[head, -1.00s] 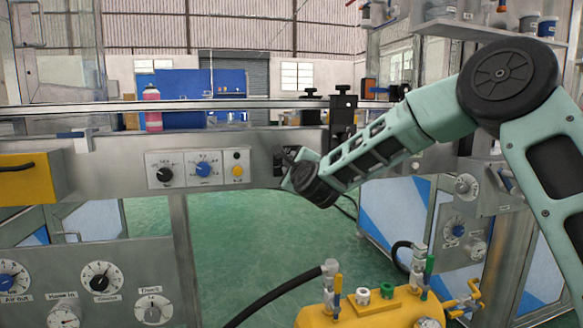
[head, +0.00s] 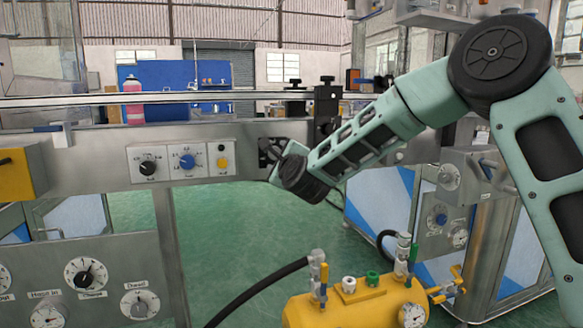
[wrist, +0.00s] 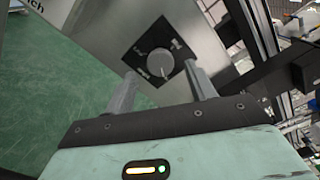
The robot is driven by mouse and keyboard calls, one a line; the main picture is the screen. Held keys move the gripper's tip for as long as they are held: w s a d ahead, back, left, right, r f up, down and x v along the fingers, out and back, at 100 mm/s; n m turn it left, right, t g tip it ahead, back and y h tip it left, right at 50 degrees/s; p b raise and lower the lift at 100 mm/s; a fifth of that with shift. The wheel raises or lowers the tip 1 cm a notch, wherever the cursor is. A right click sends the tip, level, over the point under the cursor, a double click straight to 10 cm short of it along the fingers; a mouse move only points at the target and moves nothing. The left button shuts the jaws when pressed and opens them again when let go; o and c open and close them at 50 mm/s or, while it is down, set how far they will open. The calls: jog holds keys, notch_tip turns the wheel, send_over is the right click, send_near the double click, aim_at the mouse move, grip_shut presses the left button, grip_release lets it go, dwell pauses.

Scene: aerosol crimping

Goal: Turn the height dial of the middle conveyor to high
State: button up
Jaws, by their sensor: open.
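The height dial is a round grey knob (wrist: 160,64) on a black square plate, fixed to the conveyor's metal side. Small white labels surround the knob; they are too small to read surely, and the setting cannot be told. My gripper (wrist: 160,69) is open, its two grey fingers on either side of the knob in the picture. Whether they touch it cannot be told. In the head view my gripper (head: 272,160) is at the conveyor's side, partly covering the black plate (head: 267,147). The conveyor (head: 95,155) runs across the left and middle.
A control panel (head: 181,161) with black and blue knobs and a yellow button is left of my gripper. A pink bottle (head: 133,100) stands on the conveyor. A yellow tank (head: 355,308) with valves and a black hose is below. Green floor lies open between.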

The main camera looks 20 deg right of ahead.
jog(key=s+p, duration=0.1)
jog(key=s, duration=1.4)
jog(key=shift+p, duration=0.4)
